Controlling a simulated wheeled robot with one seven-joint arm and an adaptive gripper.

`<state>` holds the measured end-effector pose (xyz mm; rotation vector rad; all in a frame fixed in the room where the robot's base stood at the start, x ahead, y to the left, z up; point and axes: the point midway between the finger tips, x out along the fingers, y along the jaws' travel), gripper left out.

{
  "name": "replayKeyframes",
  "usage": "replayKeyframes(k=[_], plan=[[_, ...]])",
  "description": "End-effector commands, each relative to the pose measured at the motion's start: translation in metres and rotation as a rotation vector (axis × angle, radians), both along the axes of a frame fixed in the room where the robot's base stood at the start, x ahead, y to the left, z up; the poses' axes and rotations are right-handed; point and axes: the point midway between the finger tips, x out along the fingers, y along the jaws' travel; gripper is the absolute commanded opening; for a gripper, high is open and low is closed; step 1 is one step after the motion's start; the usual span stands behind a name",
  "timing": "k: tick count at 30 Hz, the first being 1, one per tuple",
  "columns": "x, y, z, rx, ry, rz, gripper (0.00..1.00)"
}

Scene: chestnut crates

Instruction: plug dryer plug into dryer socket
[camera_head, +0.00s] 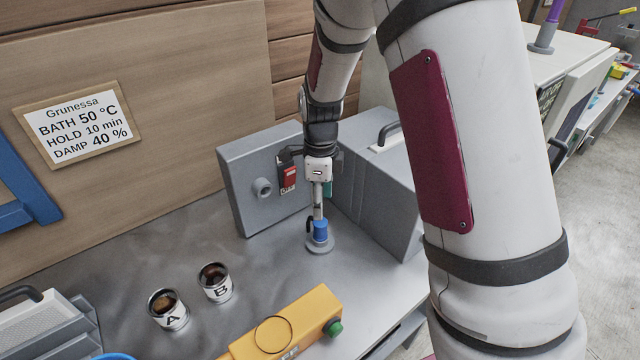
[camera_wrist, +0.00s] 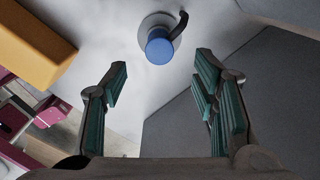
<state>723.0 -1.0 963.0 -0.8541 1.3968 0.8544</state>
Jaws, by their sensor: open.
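The blue dryer plug (camera_head: 320,229) stands upright on a round grey base on the table, with a short dark curved piece at its side. In the wrist view the plug (camera_wrist: 159,50) lies ahead of the fingertips, centred between them. My gripper (camera_head: 318,208) is above the plug, pointing down; in the wrist view its two teal-padded fingers (camera_wrist: 160,66) are spread and hold nothing. The likely dryer socket (camera_head: 264,187) is a round grey fitting on the upright grey panel (camera_head: 240,165), left of my gripper. Part of the panel is hidden behind my arm.
A grey box with a handle (camera_head: 385,190) stands right of the plug. Two cups, A (camera_head: 170,318) and B (camera_head: 217,292), and a yellow box with a green button (camera_head: 300,310) stand nearer the front. Bare table lies between the cups and the panel.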

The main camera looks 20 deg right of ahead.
Motion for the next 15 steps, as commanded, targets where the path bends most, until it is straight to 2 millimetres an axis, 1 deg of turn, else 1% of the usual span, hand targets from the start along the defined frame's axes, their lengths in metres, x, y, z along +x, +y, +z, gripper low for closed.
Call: replayKeyframes(k=[1, 6, 12, 15], plan=[[-0.001, 0.0, -0.011, 0.0, 0.004, 0.0, 0.54], [-0.001, 0.0, -0.041, 0.0, 0.004, 0.001, 0.54], [-0.001, 0.0, -0.068, 0.0, 0.002, 0.002, 0.54], [-0.001, 0.0, -0.076, 0.0, 0.002, 0.002, 0.54]])
